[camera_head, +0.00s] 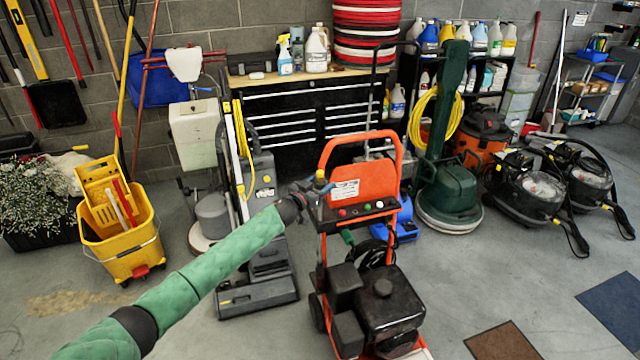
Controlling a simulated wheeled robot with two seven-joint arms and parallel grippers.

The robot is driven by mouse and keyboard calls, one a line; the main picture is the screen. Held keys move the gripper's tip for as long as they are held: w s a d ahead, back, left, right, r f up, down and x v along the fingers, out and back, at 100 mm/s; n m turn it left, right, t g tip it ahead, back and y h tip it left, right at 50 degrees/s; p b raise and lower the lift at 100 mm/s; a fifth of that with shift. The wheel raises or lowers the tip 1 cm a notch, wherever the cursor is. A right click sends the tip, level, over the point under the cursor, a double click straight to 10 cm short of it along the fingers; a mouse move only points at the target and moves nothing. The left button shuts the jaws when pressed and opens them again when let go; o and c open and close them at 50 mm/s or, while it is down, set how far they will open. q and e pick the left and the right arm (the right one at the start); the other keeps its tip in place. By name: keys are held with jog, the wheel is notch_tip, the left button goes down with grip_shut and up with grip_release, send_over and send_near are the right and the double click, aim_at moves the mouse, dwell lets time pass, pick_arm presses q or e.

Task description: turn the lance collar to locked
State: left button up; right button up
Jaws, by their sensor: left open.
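My left arm, in a green padded sleeve, reaches in from the lower left. My left gripper (318,188) is at the left side of the orange pressure washer's panel (355,206), beside its upright frame. The gripper is open, small and dark in the picture, with a bit of blue near its tip. I cannot make out the lance collar; the gripper and frame may hide it, so its setting cannot be read. A small green part (348,237) shows just below the panel. My right gripper is not in view.
The washer's black engine (388,305) stands low in front. A floor scrubber (258,290) is close on the left, and a yellow mop bucket (125,245) farther left. A green floor polisher (450,190) stands behind right. The floor at lower right is open, with mats.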

pick_arm(q)
jog(key=c, duration=1)
jog(key=shift+o, duration=0.2)
